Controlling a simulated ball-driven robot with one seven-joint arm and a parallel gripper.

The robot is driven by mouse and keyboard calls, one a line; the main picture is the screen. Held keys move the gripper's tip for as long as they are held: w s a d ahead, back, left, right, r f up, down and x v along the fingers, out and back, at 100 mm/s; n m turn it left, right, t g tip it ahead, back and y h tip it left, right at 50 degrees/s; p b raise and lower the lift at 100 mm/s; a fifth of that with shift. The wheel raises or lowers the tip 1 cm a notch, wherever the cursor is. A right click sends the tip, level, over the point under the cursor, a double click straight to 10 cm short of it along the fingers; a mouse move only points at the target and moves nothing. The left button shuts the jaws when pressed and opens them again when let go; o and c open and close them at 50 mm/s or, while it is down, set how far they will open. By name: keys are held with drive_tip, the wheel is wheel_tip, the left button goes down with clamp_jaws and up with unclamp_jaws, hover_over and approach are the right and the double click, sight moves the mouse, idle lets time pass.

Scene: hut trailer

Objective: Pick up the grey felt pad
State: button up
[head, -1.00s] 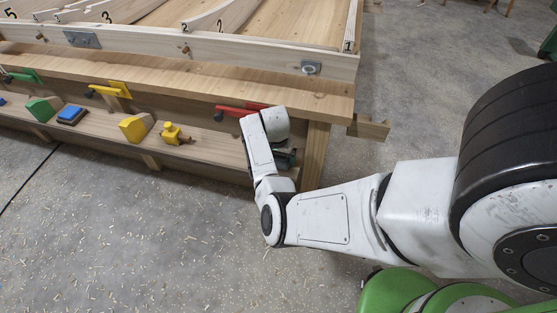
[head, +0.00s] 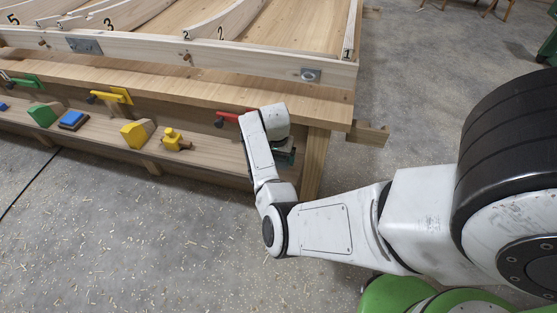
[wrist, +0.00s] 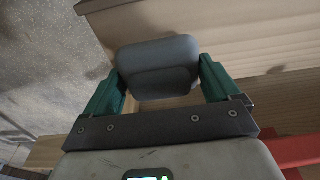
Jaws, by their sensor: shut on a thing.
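The grey felt pad (wrist: 158,68) is a rounded, dark grey block between the two green fingers of my gripper (wrist: 160,84) in the wrist view. The fingers touch it on both sides, so my gripper is shut on it. In the head view my gripper (head: 286,153) is at the right end of the lower shelf, by the bench leg. My white wrist covers most of it there, and the pad cannot be made out.
The wooden bench top (head: 190,82) overhangs the shelf (head: 100,138). A red clamp (head: 228,117) is close to my wrist. Yellow blocks (head: 134,134), a blue block (head: 73,120) and a green block (head: 43,115) sit further left. The bench leg (head: 314,160) is just right of my gripper. Open floor lies in front.

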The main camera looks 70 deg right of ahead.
drive_tip(key=s+a+r+p, duration=0.2)
drive_tip(key=s+a+r, duration=0.2)
drive_tip(key=a+r, duration=0.5)
drive_tip(key=a, duration=0.4)
drive_tip(key=shift+s, duration=0.4)
drive_tip(key=shift+r, duration=0.1)
